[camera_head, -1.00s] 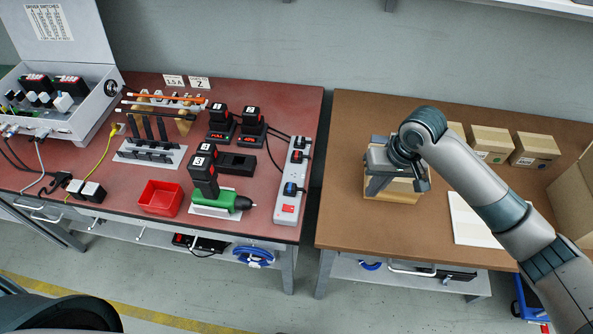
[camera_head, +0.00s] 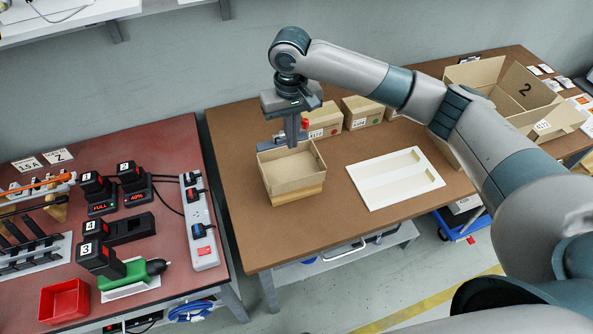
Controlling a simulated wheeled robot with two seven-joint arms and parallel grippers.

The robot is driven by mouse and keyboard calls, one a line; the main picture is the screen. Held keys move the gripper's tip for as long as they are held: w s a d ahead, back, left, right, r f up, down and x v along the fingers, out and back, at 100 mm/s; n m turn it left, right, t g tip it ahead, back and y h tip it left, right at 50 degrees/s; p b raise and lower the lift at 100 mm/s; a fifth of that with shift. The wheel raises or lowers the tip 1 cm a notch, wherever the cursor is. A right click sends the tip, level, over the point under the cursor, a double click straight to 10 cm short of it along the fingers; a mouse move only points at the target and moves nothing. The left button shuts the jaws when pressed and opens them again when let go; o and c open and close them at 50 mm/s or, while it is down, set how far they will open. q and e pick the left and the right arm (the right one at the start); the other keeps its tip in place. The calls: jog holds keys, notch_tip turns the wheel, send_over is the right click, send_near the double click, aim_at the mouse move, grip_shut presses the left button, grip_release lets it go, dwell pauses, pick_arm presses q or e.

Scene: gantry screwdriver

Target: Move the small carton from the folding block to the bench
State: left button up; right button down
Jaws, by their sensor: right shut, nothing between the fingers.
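The small carton (camera_head: 291,166), an open-topped tan box, sits on the light wooden folding block (camera_head: 297,195) near the left side of the brown bench (camera_head: 232,222). My right gripper (camera_head: 291,143) points down at the carton's far edge and overlaps that edge in the view. It is shut with nothing in it. I cannot tell whether its tips touch the carton wall. The gripper hides part of the far wall. My left gripper is out of view.
A white two-slot tray (camera_head: 358,188) lies right of the block. Closed small cartons (camera_head: 361,111) stand behind, and a large open carton (camera_head: 525,92) at right. Bare bench lies in front of the block. A red-topped bench (camera_head: 165,285) with tools stands left, across a gap.

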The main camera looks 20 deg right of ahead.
jog(key=f, duration=0.1)
jog(key=p, duration=0.3)
send_over(297, 173)
jog(key=a, duration=0.1)
jog(key=f, duration=0.9)
jog(key=shift+w+a, duration=0.1)
jog(key=shift+w, duration=0.2)
jog(key=s+p, duration=0.1)
jog(key=s, duration=0.1)
jog(key=shift+s, duration=0.35)
jog(key=shift+s+f+p, duration=0.15)
jog(key=shift+s+p, duration=0.2)
jog(key=shift+s, duration=0.35)
